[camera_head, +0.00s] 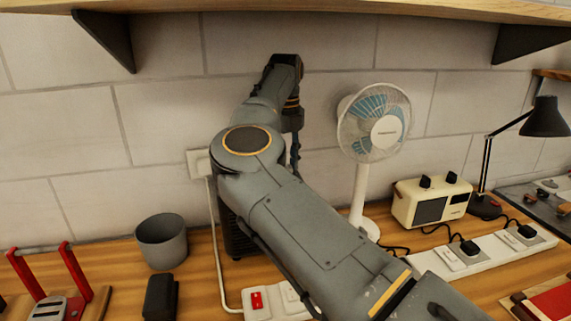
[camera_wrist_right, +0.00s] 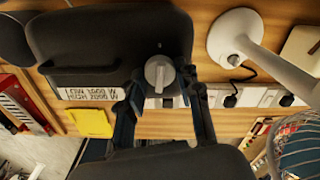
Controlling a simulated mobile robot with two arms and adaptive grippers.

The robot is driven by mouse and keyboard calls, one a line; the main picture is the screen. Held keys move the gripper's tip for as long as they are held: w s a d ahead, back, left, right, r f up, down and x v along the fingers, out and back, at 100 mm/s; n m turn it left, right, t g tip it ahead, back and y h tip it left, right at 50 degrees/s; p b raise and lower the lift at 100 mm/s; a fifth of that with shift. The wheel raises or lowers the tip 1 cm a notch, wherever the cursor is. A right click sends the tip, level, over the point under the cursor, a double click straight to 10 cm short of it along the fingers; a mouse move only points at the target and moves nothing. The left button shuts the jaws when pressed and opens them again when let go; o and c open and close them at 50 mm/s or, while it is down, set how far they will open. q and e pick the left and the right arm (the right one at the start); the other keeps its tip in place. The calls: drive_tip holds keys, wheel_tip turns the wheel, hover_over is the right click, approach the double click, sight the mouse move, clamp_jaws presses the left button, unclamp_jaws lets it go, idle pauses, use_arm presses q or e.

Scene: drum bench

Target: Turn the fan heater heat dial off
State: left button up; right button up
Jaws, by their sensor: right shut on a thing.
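The fan heater (camera_wrist_right: 100,40) is a dark box with rounded corners, seen close up in the right wrist view. Its grey heat dial (camera_wrist_right: 159,73) is a round knob beside a white label (camera_wrist_right: 88,94) with LOW and HIGH wattages. My right gripper (camera_wrist_right: 163,79) has its fingers on either side of the dial and is shut on it. In the head view only a dark ribbed part of the heater (camera_head: 236,238) shows behind my right arm, which hides the dial. My left gripper is in neither view.
A white desk fan (camera_head: 372,130) stands right of my arm. Beyond it are a cream radio (camera_head: 430,201), a black lamp (camera_head: 545,118) and a white power strip (camera_head: 480,258). A grey cup (camera_head: 162,241) stands left. A wooden shelf (camera_head: 330,10) overhangs.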

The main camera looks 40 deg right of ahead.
drive_tip(key=shift+n, duration=0.6)
drive_tip(key=o, duration=1.2)
drive_tip(key=shift+c, duration=0.2)
wheel_tip(320, 180, up, 8)
drive_tip(key=shift+f, duration=0.25)
